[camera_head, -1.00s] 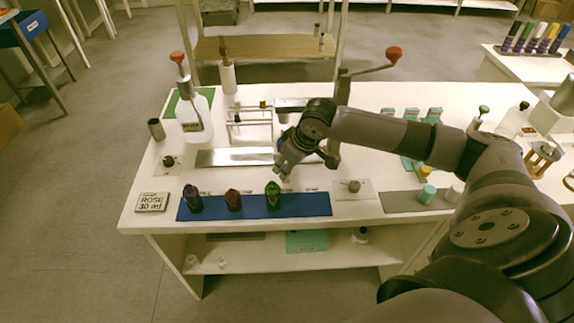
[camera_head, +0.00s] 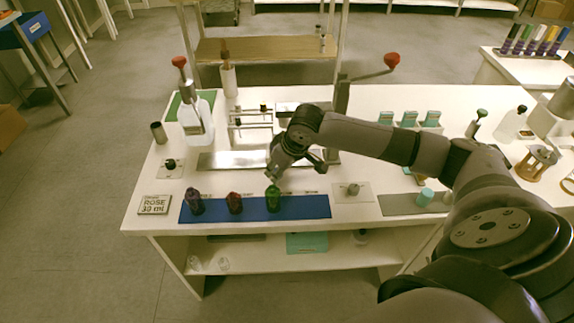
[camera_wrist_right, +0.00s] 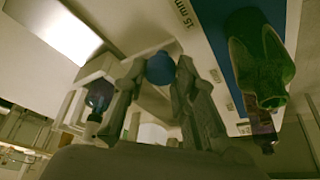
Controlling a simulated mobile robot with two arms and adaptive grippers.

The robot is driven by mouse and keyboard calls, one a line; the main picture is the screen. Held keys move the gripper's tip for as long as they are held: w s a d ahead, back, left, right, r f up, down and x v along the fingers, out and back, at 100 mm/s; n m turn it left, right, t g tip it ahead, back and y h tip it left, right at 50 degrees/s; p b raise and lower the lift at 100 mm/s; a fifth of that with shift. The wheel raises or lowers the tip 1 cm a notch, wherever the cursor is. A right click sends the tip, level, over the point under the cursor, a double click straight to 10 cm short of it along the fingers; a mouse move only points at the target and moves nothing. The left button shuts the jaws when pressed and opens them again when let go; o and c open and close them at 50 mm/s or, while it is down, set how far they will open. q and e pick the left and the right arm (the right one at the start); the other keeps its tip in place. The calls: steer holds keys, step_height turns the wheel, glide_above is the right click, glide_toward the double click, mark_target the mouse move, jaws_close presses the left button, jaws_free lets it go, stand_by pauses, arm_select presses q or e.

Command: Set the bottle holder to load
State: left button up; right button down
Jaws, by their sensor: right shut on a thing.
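My right gripper (camera_head: 274,172) is above the table, at the front right of the metal plate and just behind the green bottle (camera_head: 273,197). In the right wrist view its fingers (camera_wrist_right: 162,78) are shut on a blue round knob (camera_wrist_right: 160,67). In the head view the gripper hides this knob. A white part beside the left finger, with a dark blue bottle (camera_wrist_right: 99,96) at it, seems to be the bottle holder (camera_wrist_right: 97,69). How the knob joins it is hidden. The green bottle also shows at right in the wrist view (camera_wrist_right: 258,62). My left gripper is not in view.
Purple (camera_head: 195,201) and red (camera_head: 234,202) bottles stand with the green one on a blue mat (camera_head: 304,207). A metal plate (camera_head: 222,160) and rail frame (camera_head: 249,126) lie behind.

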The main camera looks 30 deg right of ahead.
steer(key=w+a+p, duration=0.1)
steer(key=a, duration=0.1)
steer(key=w+a+p, duration=0.1)
steer(key=a, duration=0.1)
steer(key=w+a+p, duration=0.1)
steer(key=w+a, duration=0.1)
steer(key=a, duration=0.1)
steer(key=shift+w+r, duration=0.1)
steer(key=shift+r, duration=0.05)
steer(key=shift+w+a, duration=0.25)
steer(key=c, duration=1.3)
jaws_free()
